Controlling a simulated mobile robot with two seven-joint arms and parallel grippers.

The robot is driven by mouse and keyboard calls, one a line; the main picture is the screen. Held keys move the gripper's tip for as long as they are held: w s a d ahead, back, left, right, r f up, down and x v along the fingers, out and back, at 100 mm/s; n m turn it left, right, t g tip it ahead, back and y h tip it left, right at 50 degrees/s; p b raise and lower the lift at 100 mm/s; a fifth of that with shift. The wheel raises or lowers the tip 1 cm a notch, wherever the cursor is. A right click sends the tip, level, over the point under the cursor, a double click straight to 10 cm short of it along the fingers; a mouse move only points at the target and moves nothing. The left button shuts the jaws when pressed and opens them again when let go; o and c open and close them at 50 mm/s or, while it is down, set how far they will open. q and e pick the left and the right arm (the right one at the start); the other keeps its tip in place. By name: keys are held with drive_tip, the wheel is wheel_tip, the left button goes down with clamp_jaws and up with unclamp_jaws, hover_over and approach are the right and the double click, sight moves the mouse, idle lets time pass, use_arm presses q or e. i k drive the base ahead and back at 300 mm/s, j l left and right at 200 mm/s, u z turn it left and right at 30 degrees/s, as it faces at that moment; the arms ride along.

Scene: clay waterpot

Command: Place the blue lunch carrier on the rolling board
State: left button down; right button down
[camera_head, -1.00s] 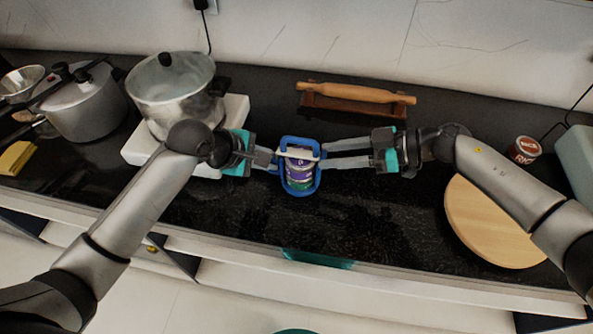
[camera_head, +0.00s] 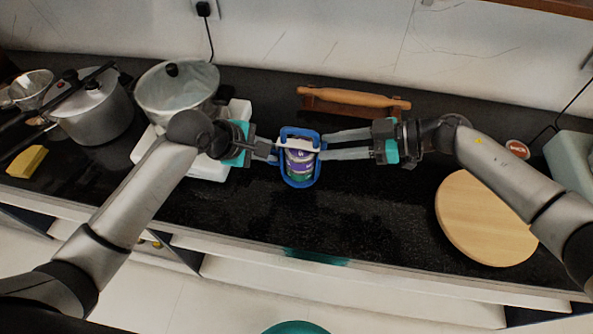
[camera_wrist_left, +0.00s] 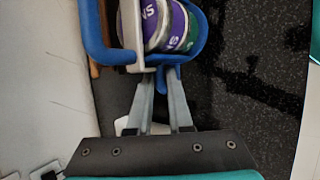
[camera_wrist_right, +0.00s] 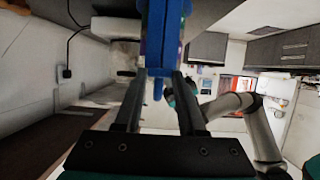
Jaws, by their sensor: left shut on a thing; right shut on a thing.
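The blue lunch carrier (camera_head: 300,181) has a blue frame around purple and green tins, with a pale bar across its upper part. It is between my two grippers over the middle of the counter, and whether it touches the counter is hard to tell. My left gripper (camera_head: 275,152) is shut on its left side; the carrier fills the top of the left wrist view (camera_wrist_left: 160,68). My right gripper (camera_head: 322,147) is shut on its right side; the blue frame shows edge-on in the right wrist view (camera_wrist_right: 163,40). The round wooden rolling board (camera_head: 485,220) lies at the right, bare.
A rolling pin (camera_head: 355,96) on a dark stand lies behind the carrier. A steel pot (camera_head: 177,90) and a pressure cooker (camera_head: 92,112) stand at the left. Dark counter between carrier and board is clear.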

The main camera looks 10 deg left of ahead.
sight(488, 211)
drive_tip(key=k, duration=0.5)
drive_tip(key=k+z, duration=0.15)
drive_tip(key=z, duration=0.5)
drive_tip(key=l+z, duration=0.15)
drive_tip(key=z, duration=0.65)
drive_tip(key=i+l, duration=0.55)
drive_tip(key=l, duration=0.15)
drive_tip(key=i+j, duration=0.1)
drive_tip(key=j, duration=0.15)
drive_tip(key=i+j, duration=0.15)
drive_tip(key=j, duration=0.75)
